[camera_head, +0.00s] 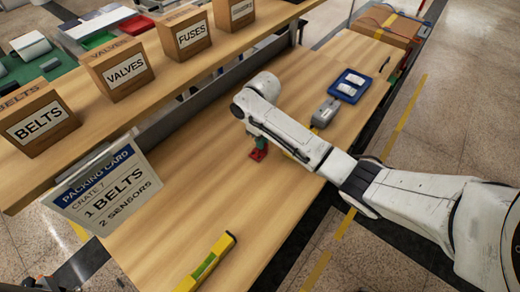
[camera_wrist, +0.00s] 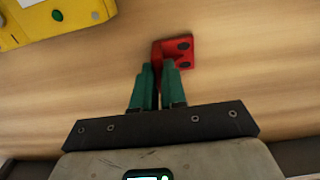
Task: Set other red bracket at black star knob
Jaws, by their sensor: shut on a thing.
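A red bracket (camera_head: 257,155) is at the tips of my gripper (camera_head: 261,143), low over the wooden bench. In the wrist view the bracket (camera_wrist: 180,50) has a flat plate with two dark round holes or pads and an upright part between the green fingers. My gripper (camera_wrist: 159,70) is shut on that upright part. Whether the bracket touches the bench is hard to tell. I do not see a black star knob or a second red bracket in either view.
A yellow level (camera_head: 207,262) lies on the bench's near part. A grey device (camera_head: 325,113) and a blue tray (camera_head: 350,86) sit farther right. A shelf with labelled boxes (camera_head: 118,70) and a packing card (camera_head: 103,190) borders the left. Bench between is clear.

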